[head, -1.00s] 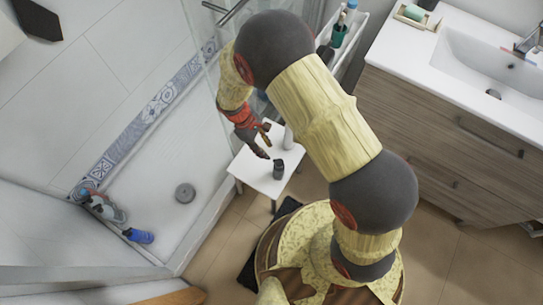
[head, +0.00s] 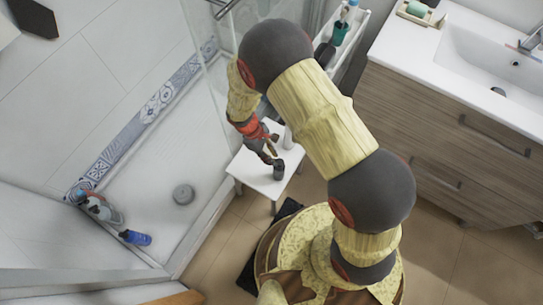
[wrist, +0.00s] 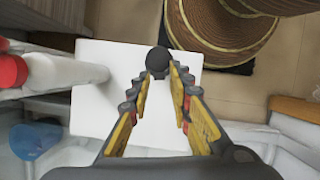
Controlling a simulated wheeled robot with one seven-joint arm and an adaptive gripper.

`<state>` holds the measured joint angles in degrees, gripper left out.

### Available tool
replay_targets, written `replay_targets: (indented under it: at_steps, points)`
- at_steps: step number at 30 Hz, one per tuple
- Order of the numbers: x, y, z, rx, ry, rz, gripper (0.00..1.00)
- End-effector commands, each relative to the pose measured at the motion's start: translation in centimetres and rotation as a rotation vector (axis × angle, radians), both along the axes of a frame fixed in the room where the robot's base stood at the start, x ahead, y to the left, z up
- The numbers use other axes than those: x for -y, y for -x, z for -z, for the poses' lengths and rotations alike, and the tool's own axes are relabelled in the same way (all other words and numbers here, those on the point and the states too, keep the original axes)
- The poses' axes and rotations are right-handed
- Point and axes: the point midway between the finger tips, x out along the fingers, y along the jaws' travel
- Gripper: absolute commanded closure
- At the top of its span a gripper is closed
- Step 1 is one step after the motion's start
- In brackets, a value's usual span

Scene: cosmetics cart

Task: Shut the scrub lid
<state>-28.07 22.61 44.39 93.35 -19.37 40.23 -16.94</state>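A small dark grey jar (head: 278,170), which seems to be the scrub, stands on a small white table (head: 252,174). In the wrist view the dark round jar (wrist: 158,60) sits just beyond my fingertips, in line with the gap between them. Its lid cannot be made out, so I cannot tell how it stands. My gripper (head: 268,157) points down beside the jar, close to its upper left. In the wrist view my gripper (wrist: 161,73) is open, with a narrow gap between its fingers and nothing held. Whether a fingertip touches the jar is unclear.
A white bottle (wrist: 65,72) stands beside the jar on the left in the wrist view. A shower tray (head: 150,215) with several bottles lies to the left. A washbasin cabinet (head: 450,130) stands to the right, with a white cart (head: 352,45) behind. The table's front is clear.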

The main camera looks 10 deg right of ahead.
Motion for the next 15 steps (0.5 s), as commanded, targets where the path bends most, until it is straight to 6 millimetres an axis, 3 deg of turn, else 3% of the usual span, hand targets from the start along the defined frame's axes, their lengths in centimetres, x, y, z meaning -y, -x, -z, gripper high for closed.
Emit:
replay_targets:
  at_steps: [9, 15]
  points:
    - [0.00, 0.00, 0.00, 0.000, 0.000, 0.000, 1.00]
    - [0.00, 0.00, 0.00, 0.000, 0.000, 0.000, 1.00]
